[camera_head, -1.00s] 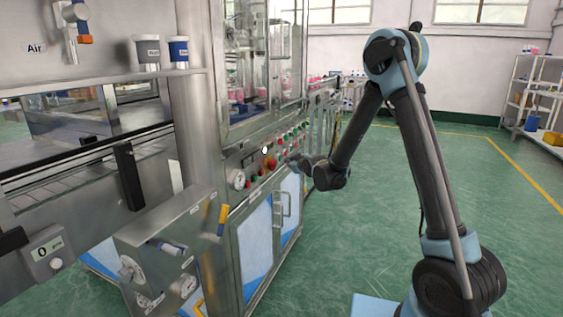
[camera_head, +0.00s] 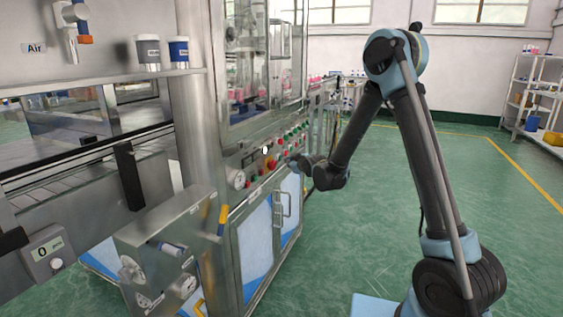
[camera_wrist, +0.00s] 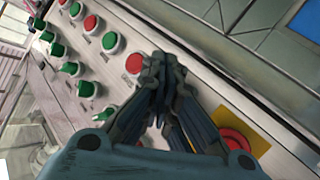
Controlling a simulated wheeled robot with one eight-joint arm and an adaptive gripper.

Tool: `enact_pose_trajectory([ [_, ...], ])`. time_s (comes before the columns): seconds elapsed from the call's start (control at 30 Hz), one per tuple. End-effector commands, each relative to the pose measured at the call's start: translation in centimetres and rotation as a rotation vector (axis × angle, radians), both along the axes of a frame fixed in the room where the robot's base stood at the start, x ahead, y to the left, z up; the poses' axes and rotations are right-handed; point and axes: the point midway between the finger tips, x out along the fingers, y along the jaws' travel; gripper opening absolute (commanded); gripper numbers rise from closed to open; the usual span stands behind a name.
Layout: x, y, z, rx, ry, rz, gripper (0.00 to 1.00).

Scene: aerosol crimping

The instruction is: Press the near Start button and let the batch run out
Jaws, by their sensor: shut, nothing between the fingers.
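The machine's control panel (camera_head: 248,161) carries rows of red and green buttons. In the wrist view the panel (camera_wrist: 205,88) runs diagonally. My gripper (camera_wrist: 157,62) is shut and empty, its fingertips over the panel just right of a red button (camera_wrist: 134,63). Whether the tips touch the panel cannot be told. Green buttons (camera_wrist: 110,41) and green knobs (camera_wrist: 70,68) lie to the left. The labels are too blurred to read, so I cannot tell which button is the near Start. In the head view my gripper (camera_head: 293,165) is small beside the panel's front.
A red mushroom button on a yellow plate (camera_wrist: 252,138) is partly hidden by my gripper. Cabinet doors with a handle (camera_head: 281,206) sit below the panel. A glazed enclosure (camera_head: 262,70) stands above. The green floor at right is open, with a shelf rack (camera_head: 520,100) beyond.

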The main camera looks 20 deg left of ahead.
Motion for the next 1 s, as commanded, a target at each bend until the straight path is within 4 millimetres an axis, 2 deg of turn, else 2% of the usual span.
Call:
enact_pose_trajectory([
  [1.0,-0.04,0.91,0.11,0.000,0.000,0.000,0.00],
])
